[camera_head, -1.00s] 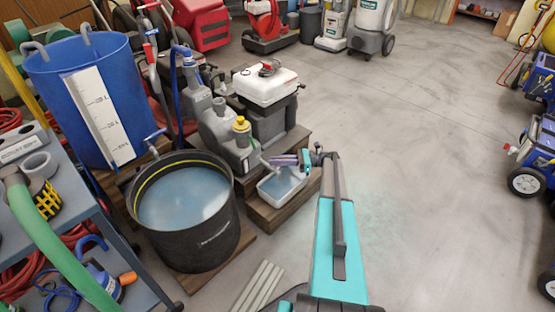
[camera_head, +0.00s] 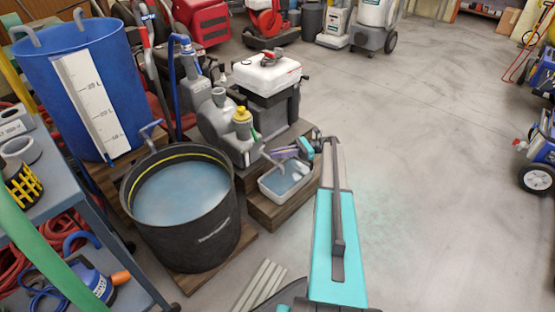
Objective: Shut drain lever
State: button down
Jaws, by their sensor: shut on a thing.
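My gripper (camera_head: 289,152) reaches in from the right, beside the low outlet of the grey aerator machine (camera_head: 216,122). It is shut on the drain lever, which is small here and mostly hidden by the fingers. I cannot tell the lever's exact angle. A thin grey spout slants down beside the fingers toward a pale basin (camera_head: 266,190). The basin holds bluish water and sits on a wooden step below the gripper.
A black tub (camera_head: 190,243) of cloudy water stands left of the basin. A tall blue barrel (camera_head: 118,75) with a white scale stands behind it. A grey cart (camera_head: 95,215) fills the lower left. The floor (camera_head: 430,170) on the right is open.

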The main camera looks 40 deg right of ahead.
jog(key=shift+s+a+f+g, duration=0.15)
jog(key=shift+s+a+g, duration=0.15)
jog(key=shift+a, duration=0.2)
jog(key=shift+s+y, duration=0.1)
jog(key=shift+y, duration=0.2)
jog(key=shift+d, duration=0.15)
jog(key=c, duration=1.8)
grip_release()
jog(key=shift+s, duration=0.1)
jog(key=shift+o, duration=0.2)
jog(key=shift+d, duration=0.15)
jog(key=shift+r, duration=0.2)
jog(key=shift+w+r, duration=0.15)
jog(key=shift+w, duration=0.05)
